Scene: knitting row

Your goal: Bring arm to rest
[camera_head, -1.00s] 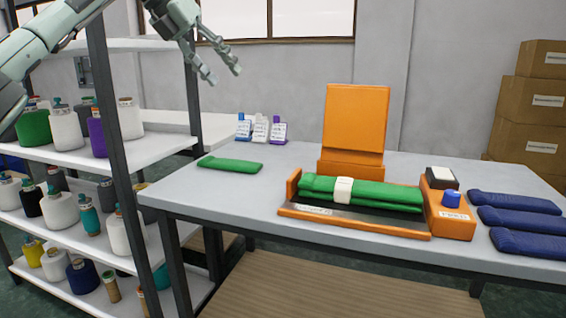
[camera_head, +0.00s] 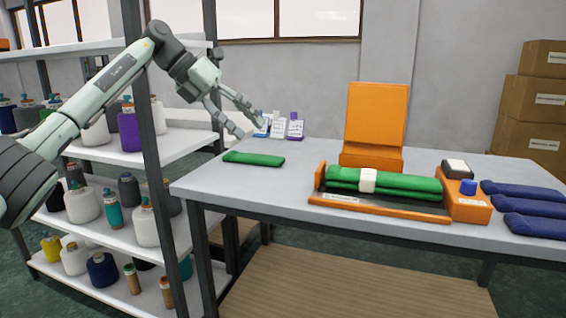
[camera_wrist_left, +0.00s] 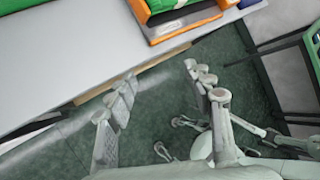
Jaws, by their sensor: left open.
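My left gripper (camera_head: 249,127) is open with nothing between its fingers. In the head view it appears above the back left part of the grey table (camera_head: 300,196), and its fingertips overlap the small bottles in the picture. In the left wrist view the same gripper (camera_wrist_left: 160,75) shows spread fingers over the dark green floor, with the table edge beyond. My left arm comes in from the left, across the shelf rack in the picture. My right gripper does not show in the head view. Pale parts of my own body show low in the left wrist view.
A shelf rack (camera_head: 149,115) with yarn cones stands left of the table. On the table are a green folded knit (camera_head: 254,159), an orange stand (camera_head: 376,115), a banded green bundle (camera_head: 410,187) in an orange tray (camera_head: 393,227), and blue knits (camera_head: 520,206). Boxes (camera_head: 545,102) stand right.

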